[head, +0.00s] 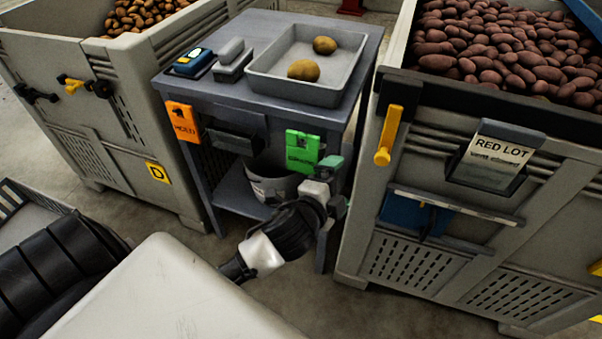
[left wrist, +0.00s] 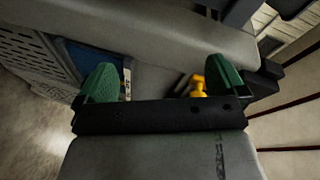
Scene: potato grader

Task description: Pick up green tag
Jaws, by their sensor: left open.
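The green tag (head: 302,150) hangs at the front right of the grey table, its lettering too small to read surely. My left gripper (head: 331,167) is just right of and below the tag in the head view. Its green fingers are spread wide in the left wrist view (left wrist: 164,83), with no tag visible between them. I cannot tell whether a finger touches the tag. My right gripper is not in view.
An orange tag (head: 182,121) hangs at the table's left. A grey tray (head: 273,82) with two potatoes is on top; a bucket (head: 270,188) stands on the shelf below. The red-lot crate (head: 420,170) is close on the right, another crate (head: 110,130) on the left.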

